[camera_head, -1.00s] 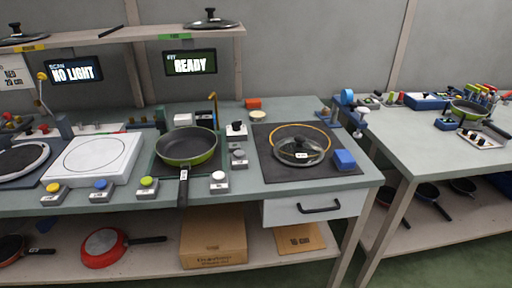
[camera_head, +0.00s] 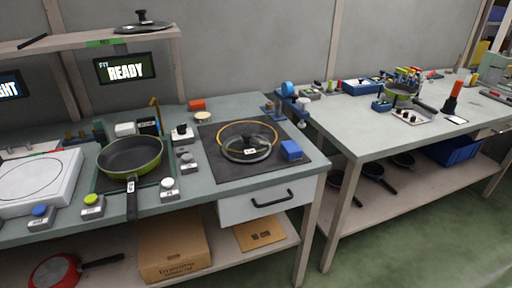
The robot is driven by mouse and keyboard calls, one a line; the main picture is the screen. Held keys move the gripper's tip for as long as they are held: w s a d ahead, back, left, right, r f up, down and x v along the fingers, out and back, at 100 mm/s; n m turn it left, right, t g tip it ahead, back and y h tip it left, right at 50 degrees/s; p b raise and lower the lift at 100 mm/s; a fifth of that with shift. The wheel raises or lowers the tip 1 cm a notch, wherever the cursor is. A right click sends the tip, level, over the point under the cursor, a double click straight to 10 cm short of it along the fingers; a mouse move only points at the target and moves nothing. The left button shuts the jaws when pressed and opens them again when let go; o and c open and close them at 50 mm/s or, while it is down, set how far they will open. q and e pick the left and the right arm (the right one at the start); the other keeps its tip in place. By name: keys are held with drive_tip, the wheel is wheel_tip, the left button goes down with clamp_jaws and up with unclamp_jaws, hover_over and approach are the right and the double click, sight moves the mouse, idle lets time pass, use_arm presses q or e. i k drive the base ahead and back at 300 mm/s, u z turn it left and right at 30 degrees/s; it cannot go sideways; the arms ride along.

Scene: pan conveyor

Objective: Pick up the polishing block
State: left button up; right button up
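No block is labelled as the polishing block, so I cannot tell for sure which one it is. A blue block (camera_head: 291,150) lies on the right part of a dark mat (camera_head: 225,172), near the front right of the workbench. A glass lid (camera_head: 246,148) with an orange ring (camera_head: 262,124) around its back edge lies just left of it. Neither of my grippers is in view.
A green pan (camera_head: 131,156) sits left of the mat with its handle over the front edge. Button boxes (camera_head: 169,188) line the front. A blue-wheeled fixture (camera_head: 288,90) stands at the back right corner. A second table (camera_head: 360,125) holds tools and a pan.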

sight(290, 149)
drive_tip(key=z, duration=2.2)
drive_tip(key=i, duration=1.6)
drive_tip(key=u, duration=2.75)
